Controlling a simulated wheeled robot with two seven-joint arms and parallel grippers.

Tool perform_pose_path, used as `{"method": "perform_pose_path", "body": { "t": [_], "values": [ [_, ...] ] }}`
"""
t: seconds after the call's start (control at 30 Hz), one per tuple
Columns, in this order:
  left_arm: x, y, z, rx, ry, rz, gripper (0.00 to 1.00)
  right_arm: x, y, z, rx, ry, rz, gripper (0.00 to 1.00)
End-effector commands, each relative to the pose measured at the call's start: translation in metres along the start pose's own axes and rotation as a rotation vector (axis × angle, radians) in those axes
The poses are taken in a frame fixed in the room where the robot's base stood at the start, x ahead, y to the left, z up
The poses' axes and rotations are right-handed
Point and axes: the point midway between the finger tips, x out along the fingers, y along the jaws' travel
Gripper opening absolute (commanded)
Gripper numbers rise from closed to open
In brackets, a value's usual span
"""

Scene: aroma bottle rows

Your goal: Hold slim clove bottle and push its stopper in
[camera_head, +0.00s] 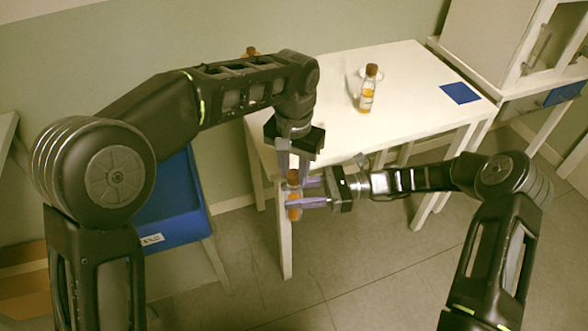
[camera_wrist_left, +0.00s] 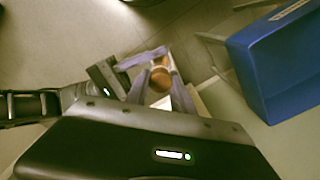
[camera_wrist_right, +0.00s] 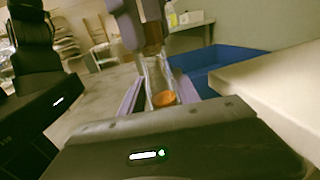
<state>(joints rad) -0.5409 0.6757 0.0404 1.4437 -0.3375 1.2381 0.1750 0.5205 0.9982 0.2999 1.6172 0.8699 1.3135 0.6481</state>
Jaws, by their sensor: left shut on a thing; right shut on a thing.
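A slim clear bottle (camera_head: 293,203) with orange liquid is upright in front of the white table's near edge. My right gripper (camera_head: 310,197) is shut around its body from the right. In the right wrist view the bottle (camera_wrist_right: 158,80) stands between the fingers, orange at its bottom. A brown stopper (camera_head: 293,177) is at the bottle's top; it also shows in the right wrist view (camera_wrist_right: 152,38). My left gripper (camera_head: 293,160) points down from above and is shut on the stopper. In the left wrist view its fingers flank the stopper (camera_wrist_left: 160,76). How deep the stopper sits cannot be told.
A blue bin (camera_head: 180,205) stands at left. A white cabinet is at right.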

Motion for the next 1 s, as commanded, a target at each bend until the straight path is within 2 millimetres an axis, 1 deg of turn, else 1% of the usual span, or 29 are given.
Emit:
{"method": "perform_pose_path", "body": {
  "t": [1.0],
  "values": [
    [0.015,0.0,0.001,-0.001,-0.005,0.0,0.0,0.001,0.0,0.002,-0.002,-0.005,0.002,0.0]
  ]
}}
